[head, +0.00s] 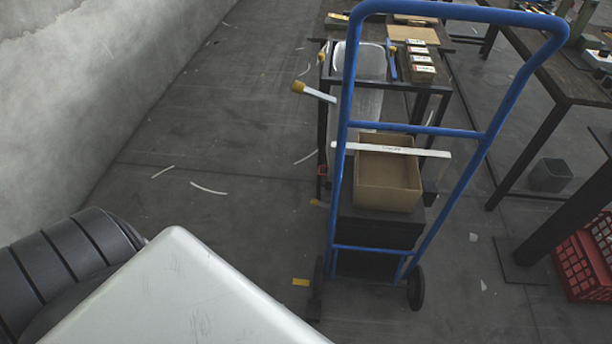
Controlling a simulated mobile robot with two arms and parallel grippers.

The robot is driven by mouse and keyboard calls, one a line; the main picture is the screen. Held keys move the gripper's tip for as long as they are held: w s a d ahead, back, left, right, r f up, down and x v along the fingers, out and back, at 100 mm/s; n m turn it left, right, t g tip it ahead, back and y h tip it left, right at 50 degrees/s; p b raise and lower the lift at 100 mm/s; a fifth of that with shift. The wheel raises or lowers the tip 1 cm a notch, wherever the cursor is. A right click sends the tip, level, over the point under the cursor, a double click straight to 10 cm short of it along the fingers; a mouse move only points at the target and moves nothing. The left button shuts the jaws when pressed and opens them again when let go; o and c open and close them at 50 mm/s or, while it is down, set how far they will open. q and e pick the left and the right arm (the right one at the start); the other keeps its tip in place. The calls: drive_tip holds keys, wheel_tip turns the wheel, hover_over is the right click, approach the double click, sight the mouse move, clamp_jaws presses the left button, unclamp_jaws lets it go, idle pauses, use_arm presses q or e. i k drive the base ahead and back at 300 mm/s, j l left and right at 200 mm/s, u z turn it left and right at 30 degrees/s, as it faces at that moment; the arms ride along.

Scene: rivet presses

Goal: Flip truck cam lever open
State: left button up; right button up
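A blue hand truck (410,132) stands upright on its wheels in the middle of the head view. A pale strap or bar (420,152) crosses its frame in front of an open cardboard box (388,196). The box sits on a dark block low on the truck. I cannot clearly pick out the cam lever. A small red part (322,170) shows at the truck's left side, too small to identify. Neither of my grippers is in view.
Behind the truck is a dark workbench (440,88) with small boxes. Red crates (575,268) stand at right, near a dark post. Concrete wall at left; the floor between wall and truck is mostly clear.

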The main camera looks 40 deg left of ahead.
sight(315, 201)
drive_tip(key=u, duration=1.1)
